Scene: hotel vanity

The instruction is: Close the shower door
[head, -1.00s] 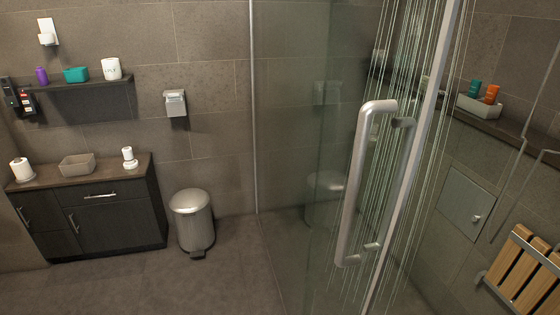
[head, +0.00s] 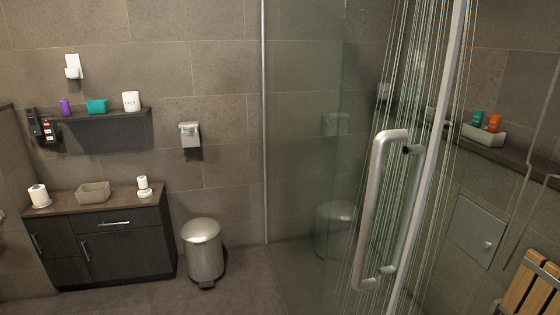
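The glass shower door (head: 335,190) stands on the right half of the head view, with a metal edge strip (head: 437,150). A thick grey bar handle (head: 371,205) is fixed to the glass near that edge, with a matching bar behind it. The shower space shows to the right of the door edge, so the door appears to stand open. How wide the gap is I cannot tell. Neither of my grippers is in view, and nothing touches the handle.
A metal trash can (head: 203,250) stands on the floor beside a dark cabinet (head: 105,240). A wall shelf (head: 95,128) is above it. A wooden slatted seat (head: 530,290) and a ledge with bottles (head: 484,134) are at the right. Some floor shows at the bottom.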

